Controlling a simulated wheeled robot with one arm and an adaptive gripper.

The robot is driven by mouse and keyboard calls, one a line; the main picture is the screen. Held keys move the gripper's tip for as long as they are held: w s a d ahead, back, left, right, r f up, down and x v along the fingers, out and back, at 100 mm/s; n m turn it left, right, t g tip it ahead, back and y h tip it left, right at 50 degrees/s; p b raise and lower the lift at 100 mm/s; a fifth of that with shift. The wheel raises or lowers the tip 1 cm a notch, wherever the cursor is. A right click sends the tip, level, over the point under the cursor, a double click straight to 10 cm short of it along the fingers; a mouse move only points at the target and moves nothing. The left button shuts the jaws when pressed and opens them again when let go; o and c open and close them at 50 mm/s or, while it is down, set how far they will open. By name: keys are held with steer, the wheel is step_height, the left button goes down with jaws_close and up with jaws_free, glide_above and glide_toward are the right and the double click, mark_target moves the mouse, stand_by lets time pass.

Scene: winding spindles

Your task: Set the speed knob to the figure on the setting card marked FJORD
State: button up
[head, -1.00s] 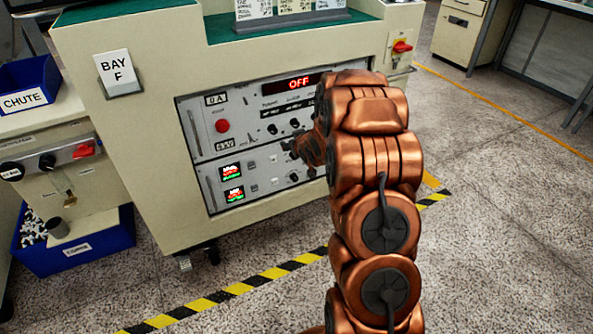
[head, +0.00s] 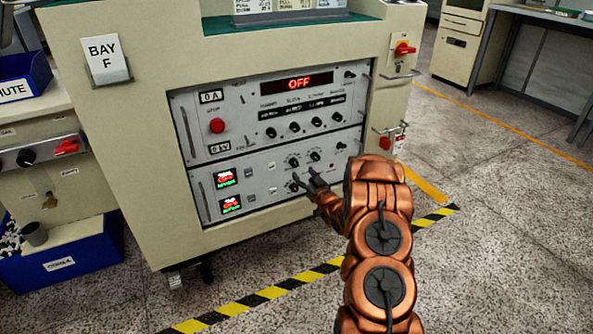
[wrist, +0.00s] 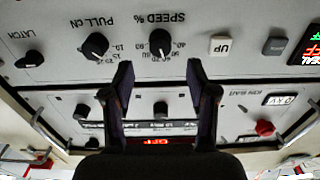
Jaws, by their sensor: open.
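The speed knob (wrist: 160,43) is a black knob under an upside-down "SPEED %" label in the wrist view, with figures around it. Its pointer setting is too small to read surely. My gripper (wrist: 158,75) is open and empty, its two dark fingertips apart on either side of the knob's line in the picture. No contact with the knob shows. In the head view my gripper (head: 308,181) is in front of the lower panel, near its small knobs. Cards (head: 252,6) stand in a rack on the machine top; their upper parts are cut off and no FJORD mark is readable.
A "PULL" knob (wrist: 95,45) and a latch knob (wrist: 30,60) are beside the speed knob. A white UP button (wrist: 220,45) is on its other side. The upper panel has a red button (head: 217,125) and an OFF display (head: 298,83). Striped floor tape (head: 270,293) runs in front.

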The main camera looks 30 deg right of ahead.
mark_target(296, 165)
steer(key=w, duration=0.2)
steer(key=w+b, duration=0.1)
steer(key=w, duration=0.1)
steer(key=shift+w+d+f, duration=0.15)
steer(key=shift+w+f, duration=0.05)
steer(key=shift+w+d+r+b, duration=0.15)
steer(key=shift+w+b, duration=0.25)
steer(key=shift+w, duration=0.5)
jaws_close()
